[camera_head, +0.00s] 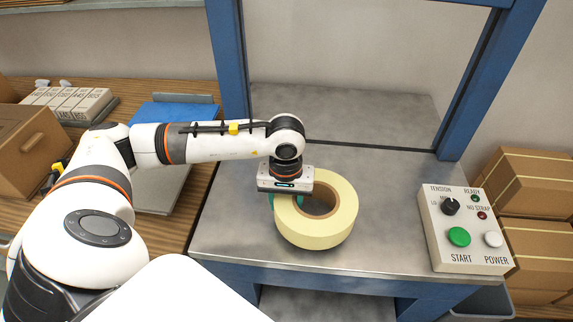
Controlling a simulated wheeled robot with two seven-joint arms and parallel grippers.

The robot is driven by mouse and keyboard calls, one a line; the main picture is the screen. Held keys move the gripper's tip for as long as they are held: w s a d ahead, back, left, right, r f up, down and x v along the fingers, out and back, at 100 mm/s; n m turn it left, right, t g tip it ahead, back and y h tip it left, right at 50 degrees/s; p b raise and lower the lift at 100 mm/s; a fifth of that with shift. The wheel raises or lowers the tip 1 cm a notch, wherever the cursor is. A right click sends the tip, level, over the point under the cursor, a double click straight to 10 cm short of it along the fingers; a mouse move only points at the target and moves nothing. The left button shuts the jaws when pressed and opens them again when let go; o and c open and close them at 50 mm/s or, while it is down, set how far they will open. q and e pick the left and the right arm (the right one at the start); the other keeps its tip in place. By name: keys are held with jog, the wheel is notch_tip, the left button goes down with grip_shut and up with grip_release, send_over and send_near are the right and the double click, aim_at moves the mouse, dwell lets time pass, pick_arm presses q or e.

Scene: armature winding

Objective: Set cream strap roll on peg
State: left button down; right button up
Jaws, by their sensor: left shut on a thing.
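The cream strap roll (334,226) is a wide ring with a dark open core, seen over the grey metal table of the blue-framed machine. My left gripper (286,201) comes in from the left and is shut on the left side of the roll's ring. The fingers are mostly hidden behind the gripper body and the roll. Whether the roll touches the table top or hangs just above it I cannot tell. A small teal patch (271,201) shows at the roll's left edge beside the gripper. I see no peg. My right gripper is not in view.
A control box (465,229) with a green START button stands at the table's right. Cardboard boxes (540,180) are stacked beyond it. Blue frame posts (228,62) rise at the table's back. At left are a carton (30,150) and a blue item (172,114) on a wooden bench.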

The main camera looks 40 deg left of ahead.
pick_arm(q)
jog(key=shift+w+f, duration=0.1)
jog(key=shift+f, duration=1.2)
jog(key=shift+f, duration=0.15)
jog(key=c, duration=1.1)
grip_release()
jog(key=o, duration=0.4)
